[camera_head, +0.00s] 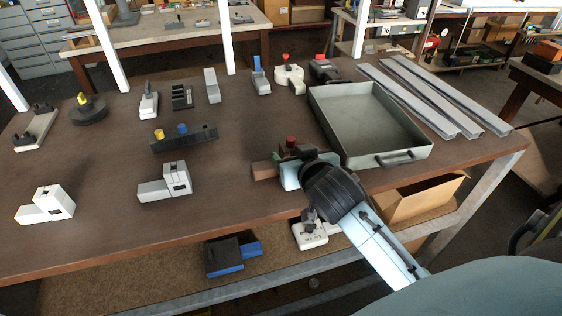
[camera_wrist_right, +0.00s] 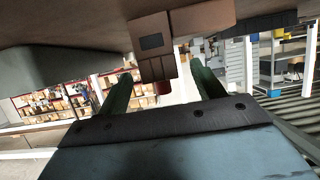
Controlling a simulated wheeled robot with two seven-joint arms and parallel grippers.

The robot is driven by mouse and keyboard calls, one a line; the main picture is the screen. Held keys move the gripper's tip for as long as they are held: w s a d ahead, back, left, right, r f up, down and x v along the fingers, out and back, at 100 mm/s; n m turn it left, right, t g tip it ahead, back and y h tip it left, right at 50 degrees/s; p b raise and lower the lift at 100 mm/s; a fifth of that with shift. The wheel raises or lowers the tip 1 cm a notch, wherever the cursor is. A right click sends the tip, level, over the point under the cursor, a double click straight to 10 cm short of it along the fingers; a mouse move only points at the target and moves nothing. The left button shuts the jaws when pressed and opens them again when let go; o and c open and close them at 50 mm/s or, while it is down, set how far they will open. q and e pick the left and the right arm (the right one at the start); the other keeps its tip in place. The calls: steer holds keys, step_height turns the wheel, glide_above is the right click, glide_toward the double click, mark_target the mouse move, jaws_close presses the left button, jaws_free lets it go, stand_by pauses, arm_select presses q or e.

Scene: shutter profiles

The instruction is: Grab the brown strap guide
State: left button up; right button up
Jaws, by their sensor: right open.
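The brown strap guide (camera_head: 264,170) lies near the front of the table in the head view, partly hidden by my right gripper (camera_head: 288,163). In the right wrist view, the brown strap guide (camera_wrist_right: 202,19) shows as a blocky brown body with a dark window, at the top of the picture. Its block stands between and just beyond the two spread green fingers of my right gripper (camera_wrist_right: 164,82). A red knob shows at the block's end. The fingers look apart from the block, though contact is hard to judge. My left gripper is out of view.
A grey metal tray (camera_head: 334,132) stands just right of my right gripper, with long grey profiles (camera_head: 412,90) beyond it. Two white-grey guides (camera_head: 165,190) and a dark rack with yellow and blue knobs (camera_head: 184,139) lie to the left.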

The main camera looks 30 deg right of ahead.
steer(key=shift+x, duration=2.9)
steer(key=shift+s+f, duration=0.1)
steer(key=shift+f, duration=0.05)
steer(key=c, duration=1.1)
